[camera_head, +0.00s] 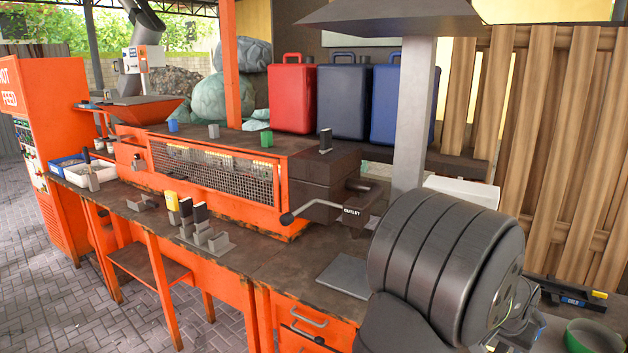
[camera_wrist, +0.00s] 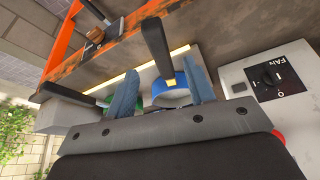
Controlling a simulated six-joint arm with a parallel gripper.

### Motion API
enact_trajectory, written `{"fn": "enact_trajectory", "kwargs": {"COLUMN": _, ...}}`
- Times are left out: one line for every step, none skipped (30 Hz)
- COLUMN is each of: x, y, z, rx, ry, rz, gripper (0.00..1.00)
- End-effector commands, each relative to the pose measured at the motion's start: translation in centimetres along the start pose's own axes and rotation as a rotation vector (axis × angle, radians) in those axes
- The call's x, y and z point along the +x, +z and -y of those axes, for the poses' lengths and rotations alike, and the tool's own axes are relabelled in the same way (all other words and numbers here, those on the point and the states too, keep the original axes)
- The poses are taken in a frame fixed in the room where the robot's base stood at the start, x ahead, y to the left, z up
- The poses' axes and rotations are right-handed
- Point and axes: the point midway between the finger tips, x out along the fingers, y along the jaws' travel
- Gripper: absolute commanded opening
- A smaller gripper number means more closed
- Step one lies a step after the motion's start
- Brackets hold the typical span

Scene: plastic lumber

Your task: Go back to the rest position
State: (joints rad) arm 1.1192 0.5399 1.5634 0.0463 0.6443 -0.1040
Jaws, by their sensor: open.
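My gripper (camera_wrist: 162,64) shows in the wrist view as two blue fingers spread apart, so it is open. Between and beyond the fingers are a black handle (camera_wrist: 156,45) and a blue rounded rim (camera_wrist: 171,97). I cannot tell how far these are from the fingers, but nothing looks clamped. In the head view, my dark grey arm fills the lower right and hides the bench behind it; the fingers cannot be made out there.
A white box marked FAN (camera_wrist: 268,85) stands right of the fingers. In the head view, an orange machine (camera_head: 215,165) with an OUTLET handle (camera_head: 330,205) lies left of my arm. A green bowl (camera_head: 592,337) and a tool marked COLD (camera_head: 575,298) lie at the right.

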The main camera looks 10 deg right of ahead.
Motion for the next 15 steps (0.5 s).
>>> {"fn": "enact_trajectory", "kwargs": {"x": 1.0, "y": 0.1, "z": 0.0, "rx": 0.0, "ry": 0.0, "rz": 0.004, "gripper": 0.49}}
{"fn": "enact_trajectory", "kwargs": {"x": 1.6, "y": 0.1, "z": 0.0, "rx": 0.0, "ry": 0.0, "rz": 0.003, "gripper": 0.49}}
{"fn": "enact_trajectory", "kwargs": {"x": 2.2, "y": 0.1, "z": 0.0, "rx": 0.0, "ry": 0.0, "rz": 0.003, "gripper": 0.49}}
{"fn": "enact_trajectory", "kwargs": {"x": 2.7, "y": 0.1, "z": 0.0, "rx": 0.0, "ry": 0.0, "rz": 0.003, "gripper": 0.49}}
{"fn": "enact_trajectory", "kwargs": {"x": 3.3, "y": 0.1, "z": 0.0, "rx": 0.0, "ry": 0.0, "rz": 0.003, "gripper": 0.49}}
{"fn": "enact_trajectory", "kwargs": {"x": 3.9, "y": 0.0, "z": 0.0, "rx": 0.0, "ry": 0.0, "rz": 0.002, "gripper": 0.49}}
{"fn": "enact_trajectory", "kwargs": {"x": 4.4, "y": 0.0, "z": 0.0, "rx": 0.0, "ry": 0.0, "rz": 0.003, "gripper": 0.49}}
{"fn": "enact_trajectory", "kwargs": {"x": 4.9, "y": 0.1, "z": 0.0, "rx": 0.0, "ry": 0.0, "rz": 0.003, "gripper": 0.49}}
{"fn": "enact_trajectory", "kwargs": {"x": 5.4, "y": 0.0, "z": 0.0, "rx": 0.0, "ry": 0.0, "rz": 0.002, "gripper": 0.49}}
{"fn": "enact_trajectory", "kwargs": {"x": 5.8, "y": 0.1, "z": 0.0, "rx": 0.0, "ry": 0.0, "rz": 0.002, "gripper": 0.49}}
{"fn": "enact_trajectory", "kwargs": {"x": 6.2, "y": 0.1, "z": 0.0, "rx": 0.0, "ry": 0.0, "rz": 0.002, "gripper": 0.49}}
{"fn": "enact_trajectory", "kwargs": {"x": 6.6, "y": 0.0, "z": 0.0, "rx": 0.0, "ry": 0.0, "rz": 0.002, "gripper": 0.49}}
{"fn": "enact_trajectory", "kwargs": {"x": 6.9, "y": 0.0, "z": 0.0, "rx": 0.0, "ry": 0.0, "rz": 0.002, "gripper": 0.49}}
{"fn": "enact_trajectory", "kwargs": {"x": 7.2, "y": 0.0, "z": 0.0, "rx": 0.0, "ry": 0.0, "rz": 0.002, "gripper": 0.49}}
{"fn": "enact_trajectory", "kwargs": {"x": 7.5, "y": 0.0, "z": 0.0, "rx": 0.0, "ry": 0.0, "rz": 0.001, "gripper": 0.49}}
